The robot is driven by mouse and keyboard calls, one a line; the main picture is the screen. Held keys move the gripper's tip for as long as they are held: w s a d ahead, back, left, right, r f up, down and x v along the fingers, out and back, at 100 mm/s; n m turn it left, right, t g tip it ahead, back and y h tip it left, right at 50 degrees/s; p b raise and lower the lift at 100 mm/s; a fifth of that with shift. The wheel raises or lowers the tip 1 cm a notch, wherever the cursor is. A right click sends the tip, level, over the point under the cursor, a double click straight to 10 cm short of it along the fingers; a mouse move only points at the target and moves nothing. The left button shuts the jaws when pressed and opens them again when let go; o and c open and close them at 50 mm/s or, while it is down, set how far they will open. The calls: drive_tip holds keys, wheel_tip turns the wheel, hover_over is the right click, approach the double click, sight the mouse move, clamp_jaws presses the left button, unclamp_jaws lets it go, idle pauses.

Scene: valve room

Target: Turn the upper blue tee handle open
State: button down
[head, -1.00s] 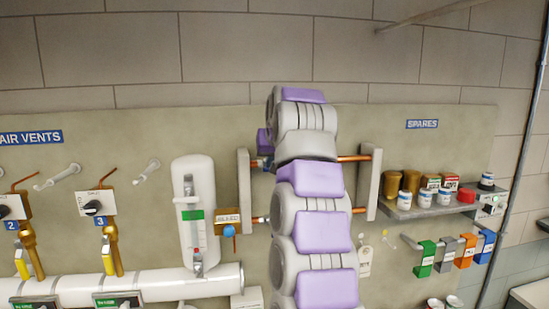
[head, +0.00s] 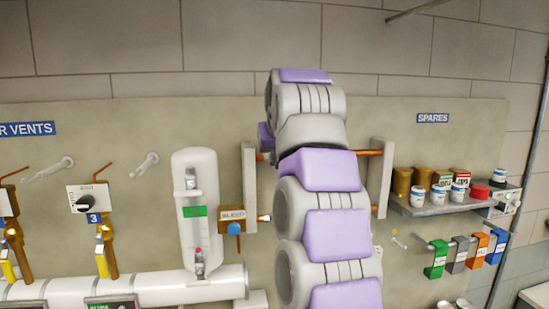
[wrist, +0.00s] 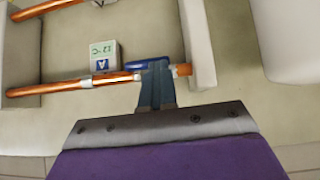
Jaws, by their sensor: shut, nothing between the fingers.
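The blue tee handle (wrist: 148,64) shows in the wrist view on a copper pipe (wrist: 75,88). This view looks turned over, with wall bricks at its bottom edge. My gripper (wrist: 157,68) is shut and empty, its narrow fingers crossing the pipe and overlapping the handle's right part. I cannot tell whether the fingers touch the handle.
Grey brackets (head: 381,178) flank the copper pipes. A second copper pipe (wrist: 45,8) and a small tag (wrist: 103,56) marked A are close by. Left stand a white cylinder (head: 197,212) and a bleed box with a blue knob (head: 234,229). Right is a shelf of spares (head: 440,208).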

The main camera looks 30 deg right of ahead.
drive_tip(key=shift+d+f, duration=0.1)
drive_tip(key=shift+d, duration=0.05)
drive_tip(key=shift+d+r+p, duration=0.2)
drive_tip(key=shift+d+p, duration=0.1)
drive_tip(key=shift+p, duration=0.15)
drive_tip(key=shift+d, duration=0.1)
